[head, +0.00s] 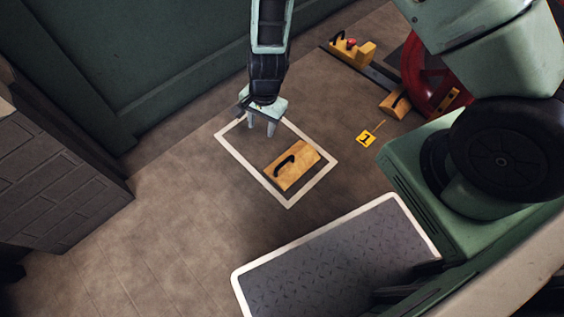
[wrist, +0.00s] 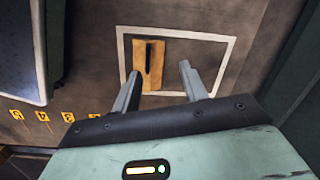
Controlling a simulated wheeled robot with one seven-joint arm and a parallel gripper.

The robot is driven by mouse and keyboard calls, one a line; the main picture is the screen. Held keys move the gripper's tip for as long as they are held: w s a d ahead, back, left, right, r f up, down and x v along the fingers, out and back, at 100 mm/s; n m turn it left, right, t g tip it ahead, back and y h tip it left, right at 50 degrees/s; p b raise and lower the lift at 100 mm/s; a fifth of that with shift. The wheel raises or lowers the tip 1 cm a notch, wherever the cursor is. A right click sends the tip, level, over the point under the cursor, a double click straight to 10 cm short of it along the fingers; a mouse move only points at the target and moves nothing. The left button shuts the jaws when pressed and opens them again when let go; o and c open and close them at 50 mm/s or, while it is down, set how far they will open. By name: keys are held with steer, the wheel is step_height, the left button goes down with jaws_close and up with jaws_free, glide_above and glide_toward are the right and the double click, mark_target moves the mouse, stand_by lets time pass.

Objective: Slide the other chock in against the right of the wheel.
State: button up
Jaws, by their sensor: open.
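An orange wooden chock (head: 286,176) with a black bar handle lies on the floor inside a white painted outline (head: 313,181). The wrist view shows this chock (wrist: 141,56) ahead of the fingers, nearer the left one. My gripper (head: 262,130) is open and empty, pointing down. In the head view it appears up and left of the chock, apart from it. The red wheel (head: 411,58) is at the upper right, partly hidden by my arm. A second chock (head: 391,106) with a black handle is at the wheel's lower left; whether it touches cannot be told.
An orange block with a red knob (head: 367,52) sits at the far end of a dark rail (head: 378,75). A yellow number tag (head: 366,139) is on the floor. A white-edged tread plate (head: 335,262) fills the foreground. A brick structure (head: 65,185) stands left. Floor around the outline is clear.

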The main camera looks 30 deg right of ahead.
mark_target(282, 163)
steer(key=d+f+m+b, duration=0.1)
steer(key=d+f+b, duration=0.1)
steer(key=f, duration=0.4)
steer(key=d+f+m+h+b, duration=0.1)
steer(key=d+f, duration=0.1)
steer(key=f, duration=0.3)
steer(key=d+f+m+b, duration=0.1)
steer(key=d+f+b, duration=0.1)
steer(key=f, duration=0.4)
steer(key=shift+s+f+m+b, duration=0.25)
steer(key=shift+f+m+b, duration=0.05)
step_height(282, 163, down, 10)
steer(key=b, duration=0.7)
steer(key=shift+r+b, duration=0.25)
steer(key=shift+b, duration=0.05)
jaws_close()
steer(key=shift+r, duration=0.1)
steer(key=shift+r+p, duration=1.45)
